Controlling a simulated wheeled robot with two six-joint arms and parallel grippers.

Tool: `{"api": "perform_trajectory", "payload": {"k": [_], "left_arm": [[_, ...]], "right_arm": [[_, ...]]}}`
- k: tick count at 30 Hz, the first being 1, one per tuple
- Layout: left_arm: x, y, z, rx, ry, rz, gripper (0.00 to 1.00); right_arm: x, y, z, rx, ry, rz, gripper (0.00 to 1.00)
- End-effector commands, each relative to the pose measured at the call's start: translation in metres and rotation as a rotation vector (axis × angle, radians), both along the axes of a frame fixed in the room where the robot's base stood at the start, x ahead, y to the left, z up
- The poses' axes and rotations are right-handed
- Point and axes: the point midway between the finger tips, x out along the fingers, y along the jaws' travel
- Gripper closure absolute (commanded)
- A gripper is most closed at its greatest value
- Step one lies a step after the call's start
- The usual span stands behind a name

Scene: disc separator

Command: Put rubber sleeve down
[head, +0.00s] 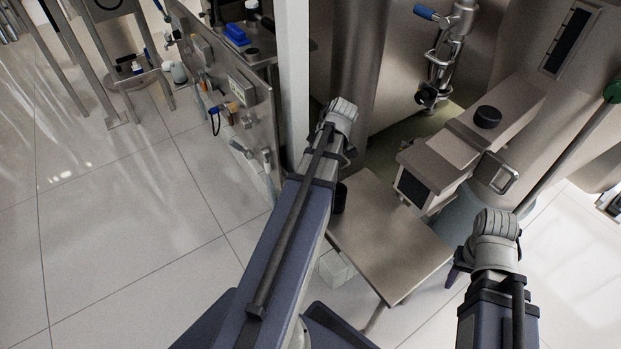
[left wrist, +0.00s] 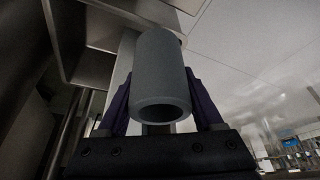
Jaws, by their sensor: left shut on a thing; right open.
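The rubber sleeve (left wrist: 158,70) is a grey hollow tube in the left wrist view, its open end facing the camera. My left gripper (left wrist: 160,92) is shut on it, with a purple finger on each side. In the head view my left forearm hides most of that gripper. A small dark rounded shape shows beside the forearm at the metal table's left edge; I cannot tell whether it is the sleeve. My right gripper (head: 457,273) is partly hidden by its wrist, near the table's right side, apart from the sleeve. It is open with nothing seen in it.
A bare metal side table (head: 385,240) stands between my arms. Behind it is a steel machine with a box and a black knob (head: 487,117). A control panel (head: 235,100) with fittings stands at the left. The tiled floor (head: 120,240) at left is clear.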

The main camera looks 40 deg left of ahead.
Motion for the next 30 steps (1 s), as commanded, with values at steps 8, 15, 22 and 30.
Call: {"api": "perform_trajectory", "payload": {"k": [8,15,22,30], "left_arm": [[0.056,0.045,0.0,0.0,-0.001,0.0,0.93],[0.065,0.053,-0.032,0.0,0.0,-0.002,0.93],[0.065,0.052,-0.071,0.0,0.0,-0.002,0.93],[0.064,0.052,-0.117,0.0,0.0,-0.002,0.93]], "right_arm": [[0.0,0.0,0.0,0.0,0.0,0.0,0.5],[0.0,0.0,-0.032,0.001,0.0,0.004,0.5],[0.0,0.001,-0.071,0.006,-0.001,0.011,0.5],[0.0,0.002,-0.117,0.008,-0.001,0.008,0.5]]}}
